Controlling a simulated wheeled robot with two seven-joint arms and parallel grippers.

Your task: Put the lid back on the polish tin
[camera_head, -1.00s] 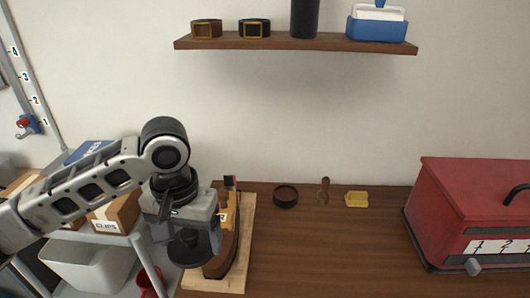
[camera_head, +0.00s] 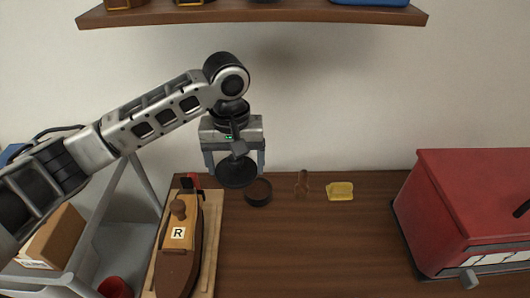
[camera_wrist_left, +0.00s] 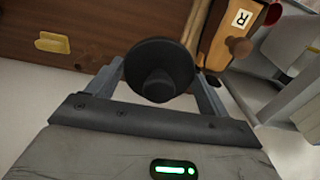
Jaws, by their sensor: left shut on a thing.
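My left gripper (camera_head: 235,168) is shut on the round black lid (camera_head: 237,175). The lid also shows in the left wrist view (camera_wrist_left: 158,62), between the two fingers with its knob towards the camera. The polish tin (camera_head: 259,194), dark, round and open at the top, stands on the wooden table. The held lid is in the air, just left of the tin in the head view, and slightly overlaps it in the picture. The tin is not visible in the left wrist view, probably behind the lid. My right gripper is not in view.
A small brown wooden tool (camera_head: 301,184) and a yellow cloth (camera_head: 340,191) lie to the right. A red box (camera_head: 460,205) stands far right. A shelf (camera_head: 260,16) hangs above.

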